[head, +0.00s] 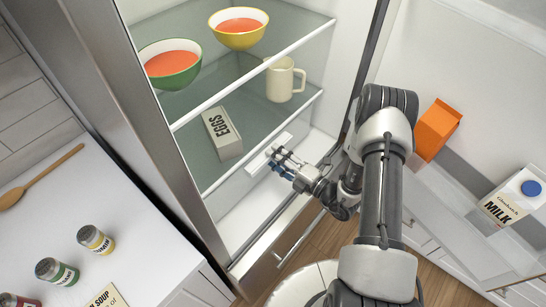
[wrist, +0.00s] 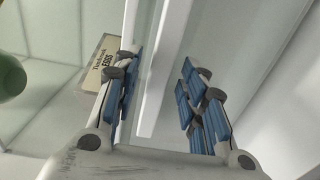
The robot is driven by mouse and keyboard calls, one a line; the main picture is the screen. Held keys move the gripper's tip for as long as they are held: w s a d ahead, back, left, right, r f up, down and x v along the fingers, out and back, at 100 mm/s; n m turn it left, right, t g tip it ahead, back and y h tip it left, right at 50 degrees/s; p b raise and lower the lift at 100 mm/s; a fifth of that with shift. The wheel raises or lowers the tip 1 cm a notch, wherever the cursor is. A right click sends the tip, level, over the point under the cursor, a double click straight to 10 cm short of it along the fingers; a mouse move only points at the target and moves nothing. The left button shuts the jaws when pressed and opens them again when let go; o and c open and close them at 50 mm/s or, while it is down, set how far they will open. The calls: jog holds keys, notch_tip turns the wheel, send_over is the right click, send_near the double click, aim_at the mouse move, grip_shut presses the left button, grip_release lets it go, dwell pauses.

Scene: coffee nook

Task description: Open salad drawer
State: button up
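The salad drawer (head: 242,212) is the white front at the bottom of the open fridge, below the lower glass shelf. It looks shut. A pale handle bar (head: 258,163) runs along its top. My gripper (head: 277,161) is at this bar, with its blue-padded fingers pointing into the fridge. In the wrist view my gripper (wrist: 160,66) has its fingers spread apart. A white bar (wrist: 168,60) shows between them, apparently the handle. I cannot tell whether any pad touches it.
The lower shelf holds an egg box (head: 222,133) and a cream mug (head: 285,80). A green bowl (head: 172,80) and a yellow bowl (head: 240,41) stand above. The fridge door at right holds an orange carton (head: 435,130) and milk (head: 512,200). A counter (head: 140,235) is at left.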

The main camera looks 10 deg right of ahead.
jog(key=shift+x, duration=0.85)
jog(key=shift+c, duration=0.2)
grip_shut()
